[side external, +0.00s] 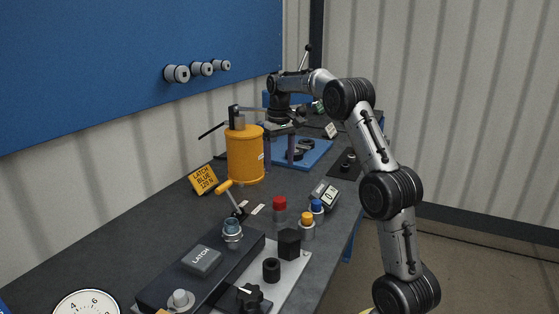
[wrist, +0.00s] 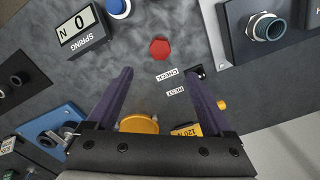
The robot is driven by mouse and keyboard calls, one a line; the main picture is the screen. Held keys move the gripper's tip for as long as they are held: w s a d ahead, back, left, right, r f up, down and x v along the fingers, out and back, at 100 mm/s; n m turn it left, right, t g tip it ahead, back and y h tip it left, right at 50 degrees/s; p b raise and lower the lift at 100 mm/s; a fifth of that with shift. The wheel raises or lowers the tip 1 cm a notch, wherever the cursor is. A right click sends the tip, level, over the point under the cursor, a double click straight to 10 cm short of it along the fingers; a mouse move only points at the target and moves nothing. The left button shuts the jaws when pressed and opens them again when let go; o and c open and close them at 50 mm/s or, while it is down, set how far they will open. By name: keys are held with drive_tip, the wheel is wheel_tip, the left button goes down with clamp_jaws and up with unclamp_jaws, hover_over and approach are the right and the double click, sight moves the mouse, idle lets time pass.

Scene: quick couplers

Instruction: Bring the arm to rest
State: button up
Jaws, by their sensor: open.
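My gripper (side external: 281,147) hangs fingers down from my arm, beyond and right of the yellow cylinder in the side external view.
A yellow cylinder (side external: 245,155) with a metal fitting on top stands near the gripper. A blue tray (side external: 313,155) lies behind. A red cap (side external: 279,203), a digital gauge (side external: 324,196) and a dark LATCH block (side external: 202,260) are nearer. The bench (side external: 110,250) has clear patches.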

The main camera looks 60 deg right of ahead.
idle(0.3)
drive_tip(key=a+r+n+t, duration=0.2)
drive_tip(key=a+r, duration=0.7)
drive_tip(key=a, duration=0.1)
drive_tip(key=s+a+r+n+t+h, duration=0.1)
drive_tip(key=s+a+r, duration=0.15)
drive_tip(key=a, duration=0.25)
drive_tip(key=s+a+r+n, duration=0.1)
drive_tip(key=s+a+r, duration=0.1)
drive_tip(key=s+a, duration=0.3)
drive_tip(key=s+a+f+n+t, duration=0.2)
drive_tip(key=s+a+f, duration=0.2)
drive_tip(key=s+a, duration=0.6)
drive_tip(key=s+f+y, duration=0.1)
drive_tip(key=s+f, duration=0.5)
drive_tip(key=f, duration=0.2)
drive_tip(key=shift+a+t, duration=0.25)
drive_tip(key=shift+t, duration=0.05)
